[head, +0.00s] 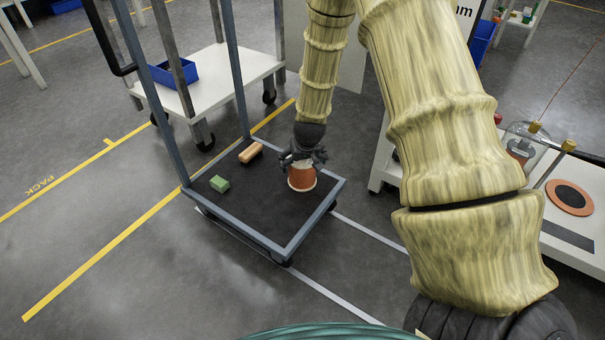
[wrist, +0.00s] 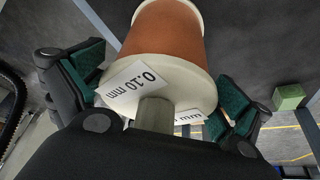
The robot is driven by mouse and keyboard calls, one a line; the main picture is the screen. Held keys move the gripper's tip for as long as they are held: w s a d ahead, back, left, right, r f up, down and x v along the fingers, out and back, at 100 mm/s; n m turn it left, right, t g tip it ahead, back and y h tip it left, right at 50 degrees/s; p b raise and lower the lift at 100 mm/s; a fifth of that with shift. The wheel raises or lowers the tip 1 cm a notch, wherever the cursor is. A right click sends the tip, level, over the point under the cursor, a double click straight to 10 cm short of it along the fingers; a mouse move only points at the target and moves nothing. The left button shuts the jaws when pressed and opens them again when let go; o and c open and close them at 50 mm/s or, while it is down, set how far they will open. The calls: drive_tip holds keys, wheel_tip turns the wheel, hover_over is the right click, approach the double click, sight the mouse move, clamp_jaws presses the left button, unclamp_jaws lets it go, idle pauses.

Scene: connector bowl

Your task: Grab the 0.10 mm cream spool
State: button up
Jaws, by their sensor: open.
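The spool (head: 302,177) stands on the dark platform of a low trolley in the head view. It has cream flanges and a copper-orange winding. The wrist view shows the spool (wrist: 160,45) close up, with a white label (wrist: 140,85) reading "0.10 mm" on its cream end and a grey stub at the centre. My gripper (head: 302,157) is right above the spool. In the wrist view my gripper (wrist: 155,105) is open, with its green-padded fingers on either side of the near cream flange. A gap shows at the right finger; contact at the left is unclear.
A green block (head: 219,184) and a tan piece (head: 250,152) lie on the trolley platform (head: 250,215), left of the spool. Trolley posts rise at the left. A white cart with a blue bin (head: 175,72) stands behind. A white bench with an orange disc (head: 570,198) is at right.

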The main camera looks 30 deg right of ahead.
drive_tip(key=shift+w+f, duration=0.1)
drive_tip(key=c, duration=1.9)
